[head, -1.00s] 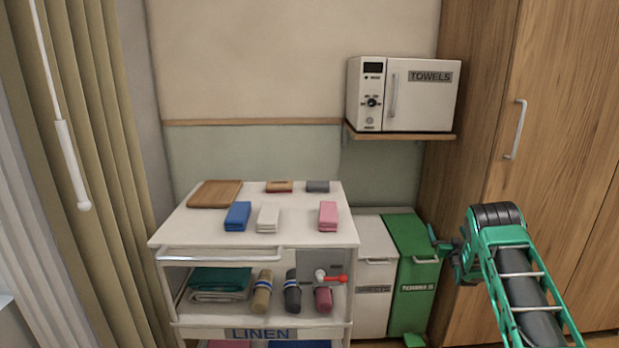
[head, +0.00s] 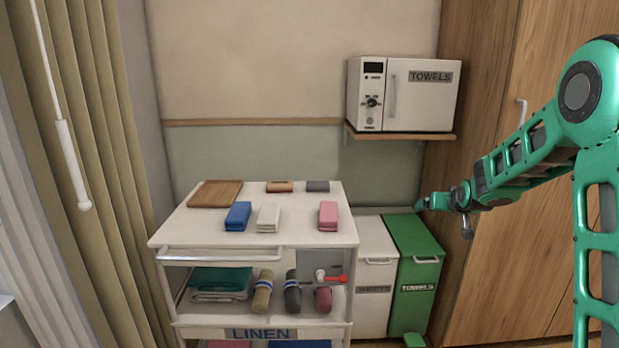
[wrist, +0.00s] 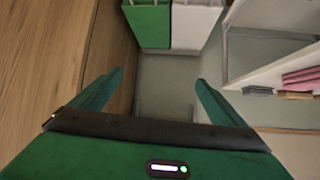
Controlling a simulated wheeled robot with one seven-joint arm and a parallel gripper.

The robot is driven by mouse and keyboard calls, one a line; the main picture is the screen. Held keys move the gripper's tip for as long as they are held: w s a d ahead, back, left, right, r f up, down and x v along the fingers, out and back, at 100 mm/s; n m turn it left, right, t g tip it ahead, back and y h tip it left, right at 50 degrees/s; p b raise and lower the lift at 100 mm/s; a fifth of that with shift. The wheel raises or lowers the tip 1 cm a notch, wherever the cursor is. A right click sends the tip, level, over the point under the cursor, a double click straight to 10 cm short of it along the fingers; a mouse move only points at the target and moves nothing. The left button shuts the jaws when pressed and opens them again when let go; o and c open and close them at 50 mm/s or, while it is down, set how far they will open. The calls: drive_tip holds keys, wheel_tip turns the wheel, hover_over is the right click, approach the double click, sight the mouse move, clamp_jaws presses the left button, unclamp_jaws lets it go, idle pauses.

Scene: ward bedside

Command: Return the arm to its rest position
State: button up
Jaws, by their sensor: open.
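My gripper (head: 428,203) is at the end of my raised green arm, on the right side of the head view. It is above the green bin and to the right of the linen cart, with nothing touching it. In the wrist view my gripper (wrist: 152,95) shows its two green fingers spread wide, with nothing between them.
A white linen cart (head: 170,240) with folded cloths stands at the left. A green bin (head: 415,270) and a white bin (head: 375,275) stand beside it. A white towel cabinet (head: 425,95) sits on a wall shelf. A wooden wardrobe (head: 480,90) is behind my arm.

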drive_tip(key=s+a+r+n+g, duration=0.15)
drive_tip(key=s+a, duration=0.25)
drive_tip(key=s, duration=0.9)
drive_tip(key=s+a+f+g+y, duration=0.1)
drive_tip(key=s+a+g, duration=0.2)
drive_tip(key=s, duration=0.9)
drive_tip(key=s+a+r+g, duration=0.15)
drive_tip(key=s+a, duration=0.25)
drive_tip(key=s, duration=0.9)
drive_tip(key=s+d+f+m+g, duration=0.1)
drive_tip(key=s+d+m+g, duration=0.1)
drive_tip(key=s+d, duration=0.3)
drive_tip(key=s+d+f+m+g, duration=0.1)
drive_tip(key=s+d+m+g, duration=0.2)
drive_tip(key=s, duration=0.9)
drive_tip(key=d+m, duration=0.1)
drive_tip(key=d, duration=0.2)
drive_tip(key=shift+s+f+y, duration=0.25)
drive_tip(key=shift+f+y, duration=0.05)
drive_tip(key=shift+w+d+f, duration=0.1)
drive_tip(key=shift+w+f, duration=0.15)
drive_tip(key=shift+w, duration=0.4)
